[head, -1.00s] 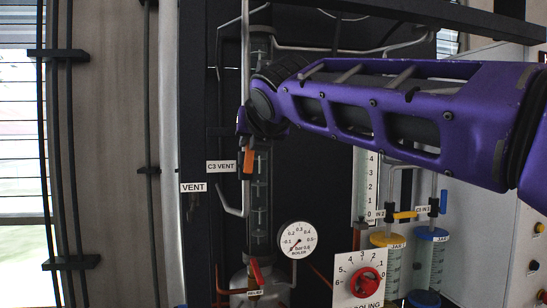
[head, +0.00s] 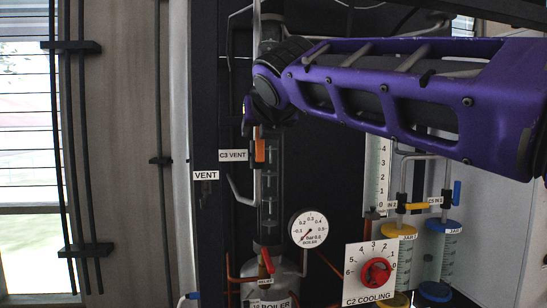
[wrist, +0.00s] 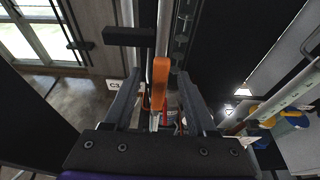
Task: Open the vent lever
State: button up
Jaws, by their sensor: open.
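The orange lever (head: 260,150) stands upright against the pipework, just right of the "C3 VENT" label (head: 233,155). In the wrist view the orange lever (wrist: 160,82) lies between the two fingers of my gripper (wrist: 158,90), which are open with a gap on each side. I cannot tell whether either finger touches it. In the head view my purple arm reaches in from the right, and its end is just above the lever; the fingertips are hard to make out there.
A "VENT" label (head: 206,175) hangs left of the lever. Below are a boiler gauge (head: 310,228), a red relief lever (head: 267,261) and a red cooling knob (head: 376,272). Blue- and yellow-capped jars (head: 443,258) stand at right. Glass column and thin pipes run close beside the lever.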

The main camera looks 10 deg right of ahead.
jog(key=s, duration=0.6)
jog(key=shift+r, duration=0.45)
jog(key=shift+s, duration=0.15)
jog(key=v, duration=0.7)
jog(key=shift+s, duration=0.15)
